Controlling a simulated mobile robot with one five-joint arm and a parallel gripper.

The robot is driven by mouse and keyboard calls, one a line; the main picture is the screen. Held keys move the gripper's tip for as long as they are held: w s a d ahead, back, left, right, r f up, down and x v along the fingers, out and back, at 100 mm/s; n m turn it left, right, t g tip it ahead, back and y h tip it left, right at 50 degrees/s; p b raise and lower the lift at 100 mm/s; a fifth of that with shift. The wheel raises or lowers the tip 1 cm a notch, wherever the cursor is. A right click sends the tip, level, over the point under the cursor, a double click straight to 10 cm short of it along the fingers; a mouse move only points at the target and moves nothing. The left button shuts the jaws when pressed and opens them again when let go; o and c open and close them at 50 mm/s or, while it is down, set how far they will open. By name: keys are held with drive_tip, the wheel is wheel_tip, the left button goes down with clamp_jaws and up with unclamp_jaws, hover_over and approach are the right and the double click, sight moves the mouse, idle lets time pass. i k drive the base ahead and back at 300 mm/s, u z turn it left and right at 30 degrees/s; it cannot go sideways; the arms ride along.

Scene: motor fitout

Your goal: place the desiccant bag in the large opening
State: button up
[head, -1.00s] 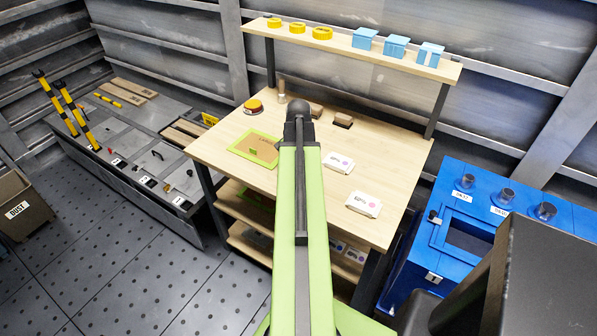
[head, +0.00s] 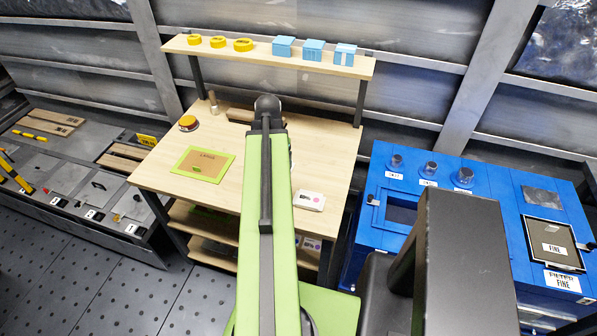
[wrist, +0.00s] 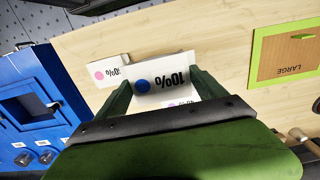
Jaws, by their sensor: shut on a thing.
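My gripper (wrist: 163,82) is shut on a white desiccant bag (wrist: 174,72) with a blue dot and a "10%" mark, held above the table in the wrist view. In the head view my arm hides the fingers and the bag. A white bag with a pink dot (wrist: 109,70) lies on the table beyond it; a bag also shows in the head view (head: 309,200). Another white bag (wrist: 182,104) is partly hidden below the held one. A brown panel marked LARGE in a green frame (head: 202,165) lies on the table. The blue cabinet has a square opening (head: 402,211).
The wooden table (head: 160,178) has a shelf (head: 265,52) above with yellow round items and blue boxes. The blue cabinet (head: 381,238) at right has dark knobs and a FINE filter panel (head: 550,242). A grey bench (head: 85,165) with tools stands left.

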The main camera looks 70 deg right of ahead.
sight(405, 220)
drive_tip(key=z, duration=0.15)
drive_tip(key=k, duration=1.6)
drive_tip(key=z, duration=0.75)
drive_tip(key=i, duration=0.2)
drive_tip(key=u, duration=0.3)
